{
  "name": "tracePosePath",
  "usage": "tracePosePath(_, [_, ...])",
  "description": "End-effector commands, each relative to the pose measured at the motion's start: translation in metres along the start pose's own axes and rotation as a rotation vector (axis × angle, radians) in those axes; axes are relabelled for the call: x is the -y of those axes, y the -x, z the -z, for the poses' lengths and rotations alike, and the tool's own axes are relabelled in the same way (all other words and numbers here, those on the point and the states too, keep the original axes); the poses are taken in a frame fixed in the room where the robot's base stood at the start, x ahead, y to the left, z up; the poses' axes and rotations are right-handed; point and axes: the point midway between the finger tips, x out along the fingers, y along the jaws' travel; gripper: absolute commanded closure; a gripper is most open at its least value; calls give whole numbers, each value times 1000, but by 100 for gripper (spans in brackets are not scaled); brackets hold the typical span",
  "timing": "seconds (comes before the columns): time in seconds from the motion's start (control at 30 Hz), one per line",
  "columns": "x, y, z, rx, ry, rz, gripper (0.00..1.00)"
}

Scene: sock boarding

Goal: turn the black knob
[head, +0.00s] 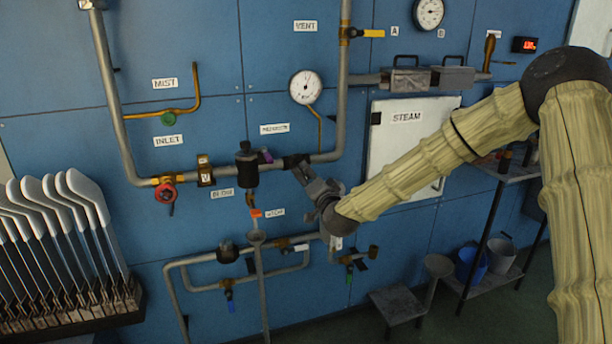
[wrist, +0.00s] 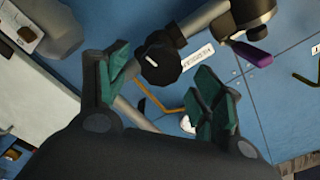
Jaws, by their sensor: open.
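The black knob (wrist: 162,64) is round with a small white mark on its rim. It sits on the grey pipe (wrist: 205,18) in the wrist view, beyond and between my fingertips. My gripper (wrist: 165,72) is open, with one green-padded finger to each side of the knob in that picture. I see no clear contact; the depth gap is hard to judge. In the head view my gripper (head: 303,169) reaches the horizontal pipe just right of the purple lever (head: 265,155). There the dark fingers and the knob blend together, so the knob is mostly hidden.
A black cylindrical fitting (head: 246,165) stands left of the purple lever. A round gauge (head: 305,87) is above my gripper. A white STEAM panel (head: 406,108) is behind my arm. A red valve wheel (head: 166,193) and a rack of white boards (head: 60,240) are left.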

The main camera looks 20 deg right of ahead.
Motion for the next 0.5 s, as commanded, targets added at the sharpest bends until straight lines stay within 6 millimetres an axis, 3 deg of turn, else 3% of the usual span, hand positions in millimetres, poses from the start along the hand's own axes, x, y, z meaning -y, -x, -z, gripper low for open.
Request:
tracePosePath(0.2, [0,41,0,1,-1,0,33])
tracePosePath(0.5, [0,74,0,1,-1,-1,33])
